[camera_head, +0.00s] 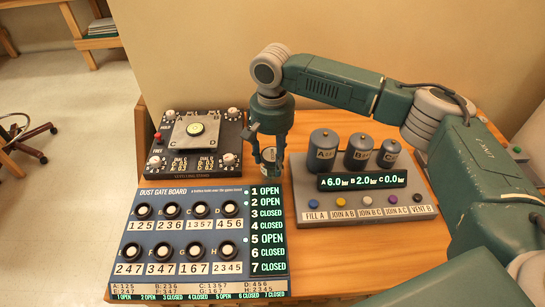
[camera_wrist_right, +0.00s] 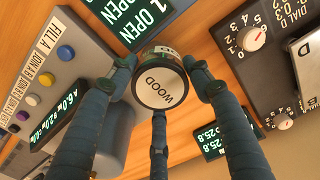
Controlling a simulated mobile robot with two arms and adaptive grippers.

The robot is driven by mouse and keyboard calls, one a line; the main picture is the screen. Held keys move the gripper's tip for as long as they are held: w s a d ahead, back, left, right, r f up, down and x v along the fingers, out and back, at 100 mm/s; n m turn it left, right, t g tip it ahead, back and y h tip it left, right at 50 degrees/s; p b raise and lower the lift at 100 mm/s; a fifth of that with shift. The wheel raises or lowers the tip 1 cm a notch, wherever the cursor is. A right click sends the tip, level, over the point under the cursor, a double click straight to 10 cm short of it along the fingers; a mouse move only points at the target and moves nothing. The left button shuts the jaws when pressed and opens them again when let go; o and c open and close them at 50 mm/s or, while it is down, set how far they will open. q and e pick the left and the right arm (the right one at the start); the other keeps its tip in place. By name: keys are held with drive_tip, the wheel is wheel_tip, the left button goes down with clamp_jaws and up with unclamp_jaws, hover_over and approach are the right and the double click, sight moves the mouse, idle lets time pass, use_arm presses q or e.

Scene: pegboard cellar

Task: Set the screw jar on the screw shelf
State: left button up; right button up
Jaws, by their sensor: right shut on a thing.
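In the head view my right gripper (camera_head: 267,160) points down, and the jar (camera_head: 268,154) shows only partly between the fingers, above the gap between the levelling stand and the canister panel. No shelf labelled for screws can be made out. My left gripper is not in view.
The dust gate board (camera_head: 190,284) lies at the front of the wooden table. The levelling stand (camera_head: 167,164) is behind it. The canister panel (camera_head: 310,213), with three grey canisters, stands to the right. A wooden piece of furniture (camera_head: 97,43) stands far left. Bare tabletop shows at the front (camera_head: 335,262).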

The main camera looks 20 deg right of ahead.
drive_tip(key=shift+f, duration=0.4)
drive_tip(key=o, duration=1.5)
drive_tip(key=shift+f, duration=0.15)
